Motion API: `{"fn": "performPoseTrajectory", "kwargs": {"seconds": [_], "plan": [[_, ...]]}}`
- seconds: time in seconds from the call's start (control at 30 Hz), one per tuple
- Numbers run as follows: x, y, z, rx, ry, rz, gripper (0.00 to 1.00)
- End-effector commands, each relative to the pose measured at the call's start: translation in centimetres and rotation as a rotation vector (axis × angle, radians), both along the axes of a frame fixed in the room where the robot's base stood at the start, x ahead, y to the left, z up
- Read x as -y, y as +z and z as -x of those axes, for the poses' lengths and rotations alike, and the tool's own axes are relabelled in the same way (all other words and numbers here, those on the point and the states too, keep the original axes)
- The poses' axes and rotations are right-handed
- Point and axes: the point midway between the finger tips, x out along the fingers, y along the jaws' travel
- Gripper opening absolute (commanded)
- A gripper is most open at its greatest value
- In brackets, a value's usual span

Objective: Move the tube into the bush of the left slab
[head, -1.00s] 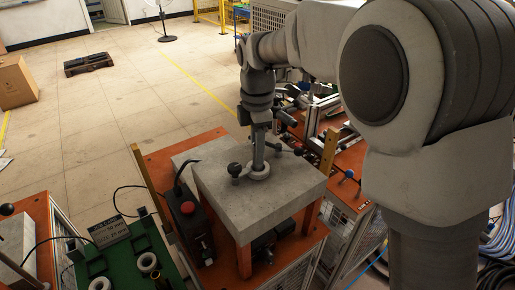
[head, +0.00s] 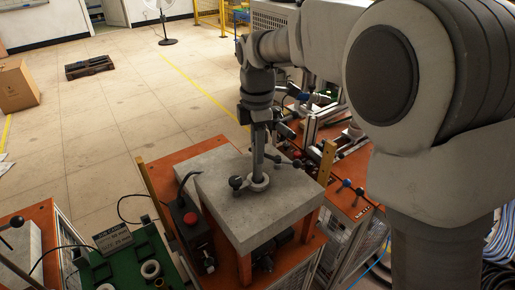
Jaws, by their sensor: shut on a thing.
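A grey tube (head: 258,150) stands upright over the grey slab (head: 285,212) on the middle orange stand. My gripper (head: 258,118) is shut on its upper part. The tube's lower end meets the pale ring-shaped bush (head: 258,182) on the slab; I cannot tell how deep it sits. A dark knobbed clamp (head: 237,183) is at the bush's left side. Another pale slab (head: 22,245) shows at the left edge, partly cut off, with no bush visible on it.
A control box with a red button (head: 190,220) stands left of the middle slab. A green table (head: 128,265) with loose rings (head: 150,269) lies between the two slabs. Brass-coloured posts (head: 327,162) flank the middle slab. Another cluttered bench is behind on the right.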

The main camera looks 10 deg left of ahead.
Motion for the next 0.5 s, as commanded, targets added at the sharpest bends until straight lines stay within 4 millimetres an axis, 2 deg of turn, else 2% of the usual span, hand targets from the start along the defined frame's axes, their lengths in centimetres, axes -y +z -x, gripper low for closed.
{"fn": "performPoseTrajectory", "kwargs": {"seconds": [0.5], "plan": [[0.0, 2.9, 0.0, 0.001, 0.0, -0.001, 0.0]]}}
